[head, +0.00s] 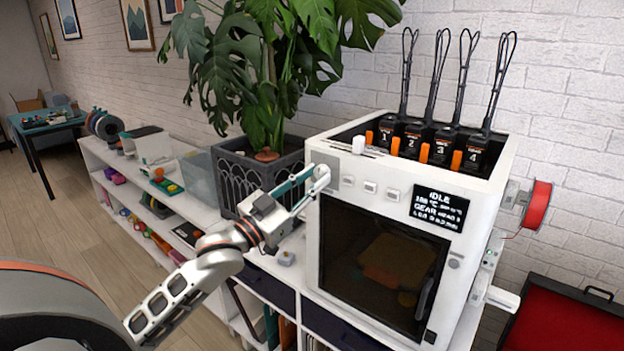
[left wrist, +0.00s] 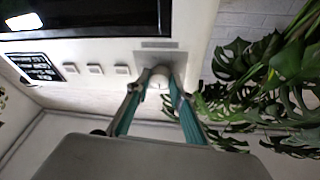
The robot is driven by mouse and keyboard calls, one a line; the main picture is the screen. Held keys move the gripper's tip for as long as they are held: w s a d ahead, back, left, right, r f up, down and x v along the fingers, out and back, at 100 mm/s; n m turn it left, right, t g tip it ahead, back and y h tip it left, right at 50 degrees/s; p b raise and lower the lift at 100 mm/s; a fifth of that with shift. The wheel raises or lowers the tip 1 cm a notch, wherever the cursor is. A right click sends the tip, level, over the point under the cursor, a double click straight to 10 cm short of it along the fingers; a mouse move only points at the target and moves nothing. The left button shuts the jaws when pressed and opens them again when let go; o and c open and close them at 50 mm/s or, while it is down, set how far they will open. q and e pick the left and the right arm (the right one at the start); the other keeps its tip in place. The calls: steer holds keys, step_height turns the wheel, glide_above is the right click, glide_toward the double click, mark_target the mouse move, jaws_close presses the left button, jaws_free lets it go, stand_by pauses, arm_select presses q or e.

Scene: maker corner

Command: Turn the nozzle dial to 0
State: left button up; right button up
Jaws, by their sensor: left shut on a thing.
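The white 3D printer (head: 470,215) stands on the shelf unit, with a dark window and a black display (head: 439,208) on its front. The display reads IDLE above smaller lines that I cannot read surely. My left gripper (head: 318,180) reaches the upper left corner of the printer's front. In the left wrist view, its two teal-backed fingers are shut on a round white dial (left wrist: 160,77), one on each side. The dial sits on a grey plate (left wrist: 158,60) beside a row of buttons. Its pointer and markings cannot be made out. My right gripper is not in view.
Three small buttons (head: 370,187) lie right of the dial. A plant in a dark planter (head: 229,170) stands close on the left, its leaves near the fingers in the wrist view. A red spool (head: 538,205) hangs at the right, above an open red case (head: 560,325).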

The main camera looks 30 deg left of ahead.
arm_select(q)
steer(key=shift+n, duration=0.5)
steer(key=o, duration=1.1)
steer(key=v, duration=1.2)
steer(key=shift+d, duration=0.1)
step_height(320, 180, down, 16)
steer(key=d+n+g+y, duration=0.1)
steer(key=g+y, duration=0.1)
steer(key=g, duration=0.1)
steer(key=s+d+f+g, duration=0.2)
steer(key=s+d+f, duration=0.2)
steer(key=f, duration=0.6)
steer(key=s+d+f+g, duration=0.3)
steer(key=s+d+f, duration=0.2)
steer(key=f, duration=0.5)
steer(key=s+d+f+g, duration=0.2)
steer(key=s+d+f, duration=0.3)
steer(key=f, duration=0.5)
steer(key=shift+d+f+m+g, duration=0.3)
steer(key=shift+d+f, duration=0.05)
steer(key=shift+d, duration=0.85)
